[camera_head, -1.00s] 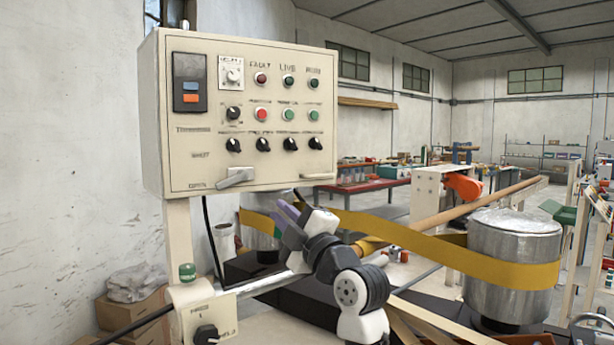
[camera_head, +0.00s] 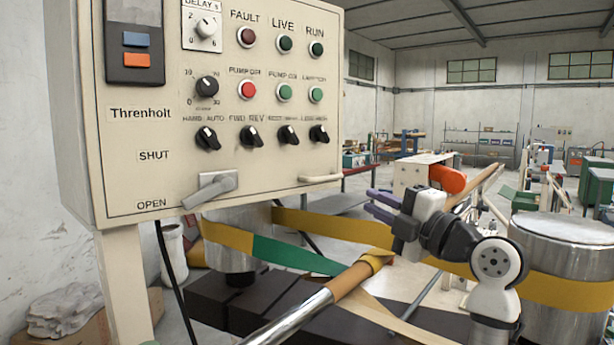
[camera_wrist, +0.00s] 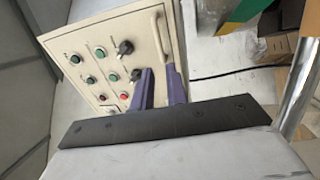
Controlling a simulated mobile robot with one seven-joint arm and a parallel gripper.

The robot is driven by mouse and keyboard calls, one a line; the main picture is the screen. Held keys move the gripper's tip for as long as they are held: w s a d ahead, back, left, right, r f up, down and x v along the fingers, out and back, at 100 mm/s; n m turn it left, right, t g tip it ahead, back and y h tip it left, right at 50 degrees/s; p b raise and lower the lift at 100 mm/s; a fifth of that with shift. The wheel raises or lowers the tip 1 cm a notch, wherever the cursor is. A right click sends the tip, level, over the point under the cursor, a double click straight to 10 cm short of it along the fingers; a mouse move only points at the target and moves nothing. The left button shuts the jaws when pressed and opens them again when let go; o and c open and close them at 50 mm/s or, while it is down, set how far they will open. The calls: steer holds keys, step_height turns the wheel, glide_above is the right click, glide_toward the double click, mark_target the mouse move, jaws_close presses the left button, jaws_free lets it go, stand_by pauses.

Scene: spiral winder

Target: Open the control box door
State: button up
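The beige control box (camera_head: 110,120) stands at the left, its front door flush and closed as far as I see. A grey latch lever (camera_head: 208,190) low on the door slants down-left, its lower-left end near the OPEN label. A pale bar handle (camera_head: 320,179) sits at the door's lower right; it also shows in the wrist view (camera_wrist: 158,38). My gripper (camera_head: 376,205) is right of and below the handle, apart from it, purple fingers pointing left. A gap shows between the fingers, and they are empty; in the wrist view (camera_wrist: 160,85) they overlap the panel's edge.
A metal drum (camera_head: 565,245) stands at the right, with a yellow band (camera_head: 330,226) running across behind my gripper. A brown-and-silver rod (camera_head: 320,297) slopes below the box. A post (camera_head: 122,280) supports the box. Open air lies between my gripper and the door.

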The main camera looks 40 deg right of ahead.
mark_target(329, 180)
steer(key=w+r+p, duration=0.1)
steer(key=w, duration=0.3)
steer(key=w+d+p, duration=0.1)
steer(key=w+p, duration=0.1)
steer(key=w, duration=0.2)
steer(key=w+r+p, duration=0.1)
steer(key=w+p, duration=0.1)
steer(key=w, duration=0.2)
steer(key=shift+w+d+r, duration=0.1)
steer(key=shift+d+r, duration=0.1)
steer(key=shift+r, duration=0.1)
steer(key=shift+w+d+p, duration=0.1)
steer(key=shift+w+p, duration=0.3)
steer(key=shift+w, duration=0.3)
steer(key=shift+c, duration=0.4)
jaws_close()
steer(key=shift+s, duration=0.1)
